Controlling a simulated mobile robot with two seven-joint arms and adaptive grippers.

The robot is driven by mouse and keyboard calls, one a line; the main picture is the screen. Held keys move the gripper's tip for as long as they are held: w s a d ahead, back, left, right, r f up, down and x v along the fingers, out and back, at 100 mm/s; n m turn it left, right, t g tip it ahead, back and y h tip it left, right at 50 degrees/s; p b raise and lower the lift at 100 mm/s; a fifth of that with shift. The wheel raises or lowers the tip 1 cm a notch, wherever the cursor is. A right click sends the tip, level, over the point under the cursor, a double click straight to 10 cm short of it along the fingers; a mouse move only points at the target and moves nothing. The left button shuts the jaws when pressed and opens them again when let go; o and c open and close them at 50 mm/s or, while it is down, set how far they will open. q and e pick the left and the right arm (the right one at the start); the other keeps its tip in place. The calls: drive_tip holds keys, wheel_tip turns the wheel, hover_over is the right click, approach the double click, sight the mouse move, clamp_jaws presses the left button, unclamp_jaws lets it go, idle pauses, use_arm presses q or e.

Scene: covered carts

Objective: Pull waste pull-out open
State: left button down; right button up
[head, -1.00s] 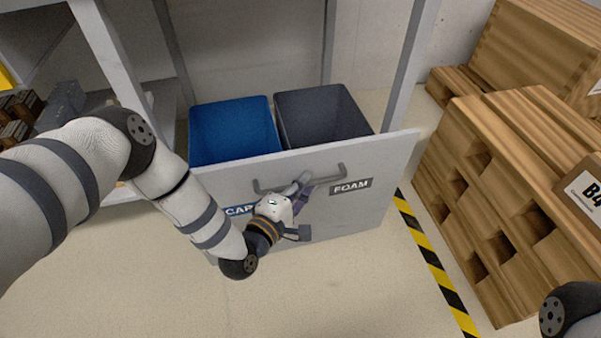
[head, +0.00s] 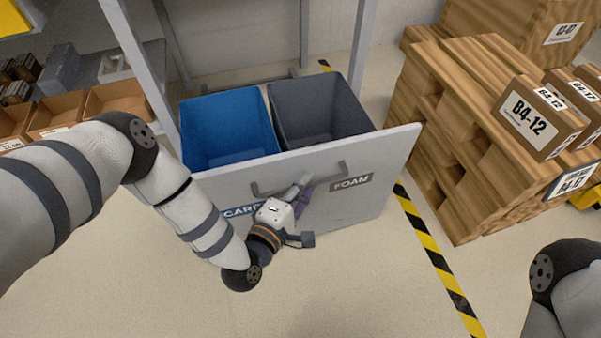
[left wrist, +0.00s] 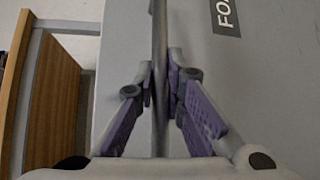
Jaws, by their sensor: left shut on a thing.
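The waste pull-out has a grey front panel (head: 372,208) with a "CARD..." label and a "FOAM" label. A blue bin (head: 228,130) and a dark grey bin (head: 318,110) stand behind the panel, well out from the frame. The bar handle (head: 262,190) runs across the panel's upper part. My left gripper (head: 300,190) is at the handle's middle. In the left wrist view the purple-padded fingers (left wrist: 161,88) are shut on the handle bar (left wrist: 160,40), one on each side. My right gripper is out of view; only part of my right arm shows at lower right.
Stacked wooden pallets (head: 450,140) with labelled boxes (head: 538,118) stand to the right. A yellow-black floor stripe (head: 436,258) runs between them and the pull-out. Shelves with open cardboard boxes (head: 58,112) are at left. The floor in front is clear.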

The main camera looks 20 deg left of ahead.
use_arm(q)
drive_tip(key=shift+s+d, duration=0.55)
drive_tip(key=shift+s, duration=0.25)
drive_tip(key=c, duration=1.7)
unclamp_jaws()
drive_tip(key=shift+o, duration=0.2)
drive_tip(key=v, duration=1.2)
